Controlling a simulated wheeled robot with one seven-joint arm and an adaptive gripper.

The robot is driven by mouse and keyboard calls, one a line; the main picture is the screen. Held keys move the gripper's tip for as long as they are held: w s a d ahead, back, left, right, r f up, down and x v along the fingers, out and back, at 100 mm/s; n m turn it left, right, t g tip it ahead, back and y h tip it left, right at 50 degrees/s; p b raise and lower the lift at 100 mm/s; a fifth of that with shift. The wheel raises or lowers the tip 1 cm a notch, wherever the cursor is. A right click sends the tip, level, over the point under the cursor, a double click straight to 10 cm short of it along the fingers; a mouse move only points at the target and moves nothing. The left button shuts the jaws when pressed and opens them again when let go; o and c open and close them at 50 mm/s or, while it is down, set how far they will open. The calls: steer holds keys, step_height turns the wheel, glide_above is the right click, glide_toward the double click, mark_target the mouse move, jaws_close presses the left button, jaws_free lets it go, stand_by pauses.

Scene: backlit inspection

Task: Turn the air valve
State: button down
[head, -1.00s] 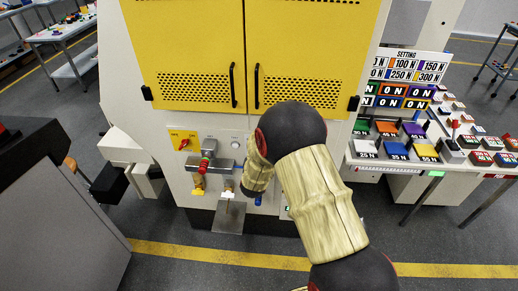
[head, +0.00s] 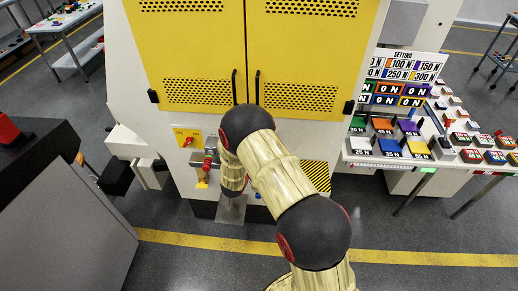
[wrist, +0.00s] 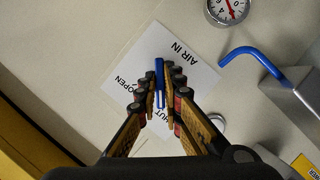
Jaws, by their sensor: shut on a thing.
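The air valve's blue lever (wrist: 159,78) stands between my gripper's fingers in the wrist view, in front of a white label (wrist: 190,75) that reads AIR IN, OPEN and SHUT. My gripper (wrist: 159,92) is shut on the lever, with a finger on each side of it. The fingers cover part of the label and the lever's lower end. In the head view my arm hides the gripper and this valve.
A bent blue handle or pipe (wrist: 250,53) and a round gauge (wrist: 227,10) are close by at upper right. The yellow-doored machine (head: 190,55) fills the head view's middle. A red-handled fitting (head: 208,161) is left of my arm. A table of coloured blocks stands right.

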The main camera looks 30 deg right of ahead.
steer(key=shift+n, duration=0.3)
stand_by(0.4)
steer(key=c, duration=1.9)
jaws_free()
steer(key=shift+a, duration=0.1)
steer(key=v, duration=1.2)
steer(key=shift+w, duration=0.1)
